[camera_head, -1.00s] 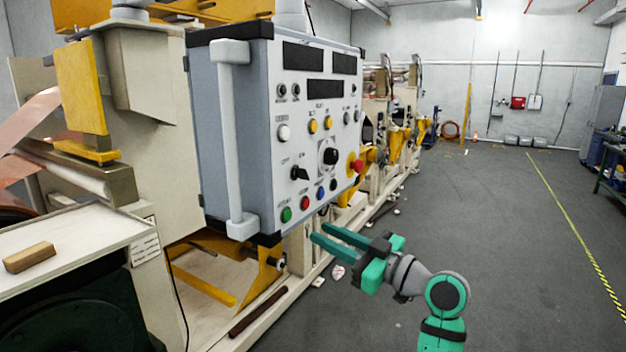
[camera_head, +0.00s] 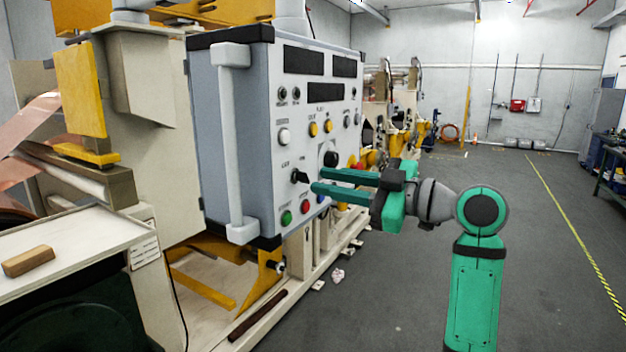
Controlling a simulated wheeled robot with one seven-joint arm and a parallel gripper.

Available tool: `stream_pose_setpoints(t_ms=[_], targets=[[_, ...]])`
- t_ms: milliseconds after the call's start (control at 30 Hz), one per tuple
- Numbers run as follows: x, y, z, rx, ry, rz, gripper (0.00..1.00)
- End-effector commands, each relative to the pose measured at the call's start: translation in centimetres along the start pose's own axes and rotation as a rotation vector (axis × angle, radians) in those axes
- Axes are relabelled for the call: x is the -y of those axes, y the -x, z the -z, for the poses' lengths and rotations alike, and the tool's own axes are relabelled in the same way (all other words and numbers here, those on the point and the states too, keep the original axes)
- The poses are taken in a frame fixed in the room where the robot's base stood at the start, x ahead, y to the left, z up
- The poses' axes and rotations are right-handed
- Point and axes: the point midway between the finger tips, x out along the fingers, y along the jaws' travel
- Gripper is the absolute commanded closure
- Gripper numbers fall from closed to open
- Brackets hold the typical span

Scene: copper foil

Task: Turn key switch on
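The control panel (camera_head: 300,130) is a grey box with a white face. The black key switch (camera_head: 299,176) sits low on the left of that face, above the green button (camera_head: 286,218). My gripper (camera_head: 315,182) is green, and its two fingers point left at the panel. Their tips are just right of the key switch, one above the other, with a gap between them. Nothing shows between the fingers. I cannot tell whether the tips touch the switch. The fingers hide part of the lower right panel face.
A round black knob (camera_head: 330,158), a red button (camera_head: 304,207) and a yellow-backed red stop button (camera_head: 356,165) are close to my gripper. A white handle (camera_head: 233,140) runs down the panel's left edge. The grey floor (camera_head: 400,300) at right is open.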

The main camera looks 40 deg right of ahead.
Motion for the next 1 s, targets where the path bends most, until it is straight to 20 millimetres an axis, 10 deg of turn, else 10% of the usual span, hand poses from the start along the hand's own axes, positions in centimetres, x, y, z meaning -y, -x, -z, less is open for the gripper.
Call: stream_pose_setpoints(t_ms=[667,767,1000], targets=[[-0.2,-3.9,-0.1,0.003,0.000,-0.005,0.77],[-0.1,-4.0,-0.1,0.001,0.000,-0.003,0.99],[0.0,-4.2,0.0,-0.001,-0.002,-0.001,1.00]])
